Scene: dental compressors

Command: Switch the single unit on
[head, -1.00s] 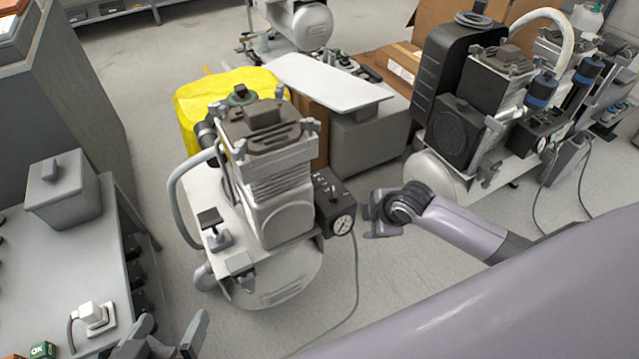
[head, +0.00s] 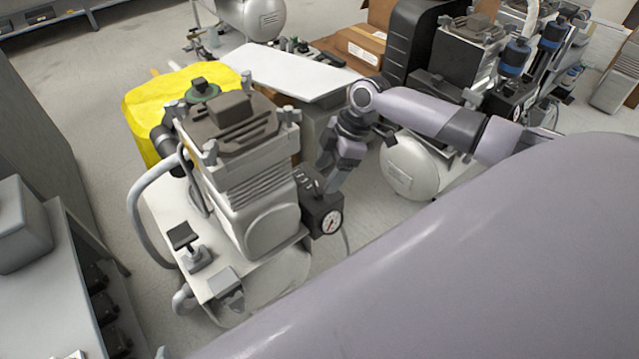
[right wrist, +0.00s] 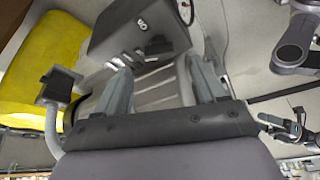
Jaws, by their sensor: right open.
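The single compressor unit (head: 265,215) stands on the floor left of centre in the head view, with a ribbed pump head above a white tank. Its black switch box (head: 322,212) with a round gauge is on its right side. In the right wrist view the box (right wrist: 125,35) shows white markings and a dark switch (right wrist: 165,47). My right gripper (head: 325,178) points down just behind the box. Its two fingers are apart and empty in the right wrist view (right wrist: 162,85), below the switch; contact cannot be told. Only a possible left fingertip (head: 161,352) shows at the bottom edge.
A yellow-covered thing (head: 140,120) and a white panel (head: 285,72) stand behind the unit. Another compressor (head: 415,165) with a black housing is at the right, close to my right arm. A grey bench (head: 55,290) is at the left. Floor shows between bench and unit.

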